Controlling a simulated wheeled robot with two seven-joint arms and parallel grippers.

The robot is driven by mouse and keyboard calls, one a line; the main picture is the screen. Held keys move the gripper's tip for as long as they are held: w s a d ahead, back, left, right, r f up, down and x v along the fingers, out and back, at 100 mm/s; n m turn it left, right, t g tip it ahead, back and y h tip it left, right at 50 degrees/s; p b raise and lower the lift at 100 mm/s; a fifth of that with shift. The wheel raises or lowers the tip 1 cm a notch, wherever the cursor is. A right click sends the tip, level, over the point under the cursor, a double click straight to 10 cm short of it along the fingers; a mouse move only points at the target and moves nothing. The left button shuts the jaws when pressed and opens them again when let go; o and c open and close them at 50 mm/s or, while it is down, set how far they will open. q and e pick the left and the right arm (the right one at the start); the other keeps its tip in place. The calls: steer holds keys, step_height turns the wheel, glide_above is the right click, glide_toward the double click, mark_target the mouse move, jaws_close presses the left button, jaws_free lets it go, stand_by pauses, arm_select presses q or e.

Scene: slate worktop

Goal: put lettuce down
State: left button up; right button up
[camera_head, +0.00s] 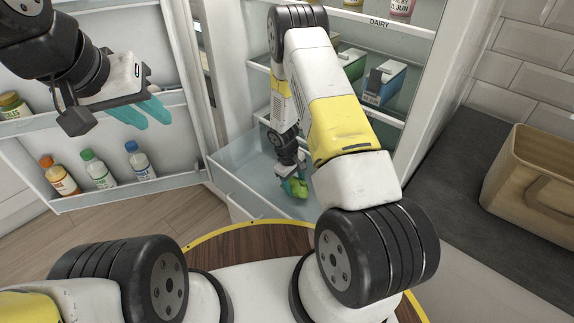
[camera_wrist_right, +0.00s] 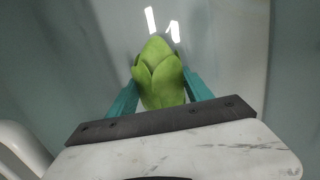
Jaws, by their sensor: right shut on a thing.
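The green lettuce (camera_head: 297,187) is inside the pale, clear drawer (camera_head: 240,190) at the bottom of the open fridge. My right gripper (camera_head: 291,180) reaches down into the drawer and is shut on the lettuce. In the right wrist view the leafy head (camera_wrist_right: 160,75) sits between the two teal fingers of the right gripper (camera_wrist_right: 160,95). I cannot tell whether the lettuce touches the drawer floor. My left gripper (camera_head: 147,113) is in front of the fridge door, away from the lettuce. Its teal fingers show at an angle, and the gap between them is unclear.
The fridge door (camera_head: 120,40) stands open at left, with several bottles (camera_head: 97,168) on its lower shelf. Cartons (camera_head: 382,82) stand on a fridge shelf above the drawer. A tan basket (camera_head: 535,180) is on the dark worktop (camera_head: 450,190) at right.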

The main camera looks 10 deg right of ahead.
steer(key=shift+f, duration=1.2)
steer(key=shift+f, duration=0.15)
steer(key=o, duration=1.5)
